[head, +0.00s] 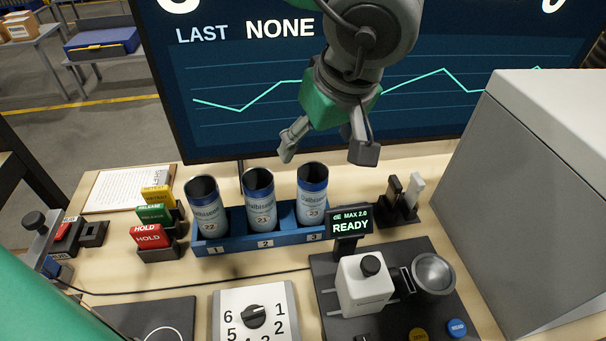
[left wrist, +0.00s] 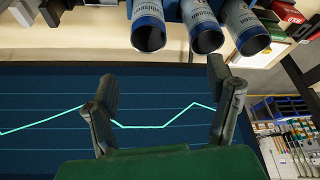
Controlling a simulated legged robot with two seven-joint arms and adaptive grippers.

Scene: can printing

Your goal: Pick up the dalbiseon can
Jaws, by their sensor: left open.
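Three open-topped dalbiseon cans, white-blue with dark blue rims, stand upright in a blue rack (head: 270,237). The left can (head: 208,208) reads 22 above slot 1, the middle can (head: 260,201) reads 21 above slot 2, and the right can (head: 311,195) appears to read 23 by slot 3. My left gripper (head: 329,151) is open and empty, hanging above and behind the right can, touching none. The left wrist view shows its spread fingers (left wrist: 162,82) with the cans (left wrist: 202,25) beyond, partly cut off at the top. My right gripper is not seen.
A large screen (head: 230,80) stands behind the rack. Yellow, green and red blocks (head: 150,236) stand left of the rack. A small READY display (head: 350,222), a machine (head: 365,283) and a grey box (head: 530,190) are to the right. A dial panel (head: 275,310) lies in front.

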